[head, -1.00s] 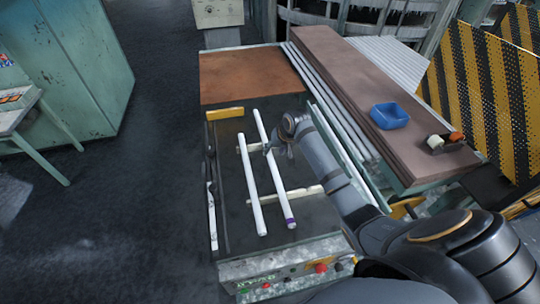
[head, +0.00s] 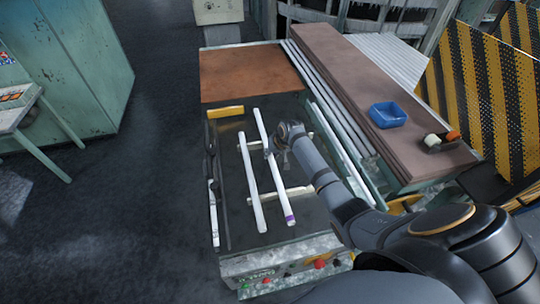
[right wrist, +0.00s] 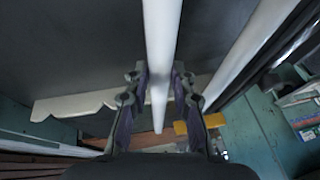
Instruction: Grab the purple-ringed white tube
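The purple-ringed white tube (head: 275,180) lies lengthwise on cream supports over the dark bench top, its purple ring (head: 290,218) near the front end. A plain white tube (head: 251,180) lies to its left. My right gripper (head: 272,154) is at the ringed tube's middle, coming from its right. In the right wrist view, the ringed tube (right wrist: 161,40) runs between the two fingers of my right gripper (right wrist: 160,78). The fingers are apart, with narrow gaps beside the tube; contact at the tips is unclear. The ring is out of that view. My left gripper is not seen.
The cream supports (head: 283,192) cross under both tubes. A yellow block (head: 226,112) sits at the bench's back left. To the right, a brown board (head: 375,95) carries a blue tray (head: 387,115). The plain tube (right wrist: 255,50) is close beside the gripper in the wrist view.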

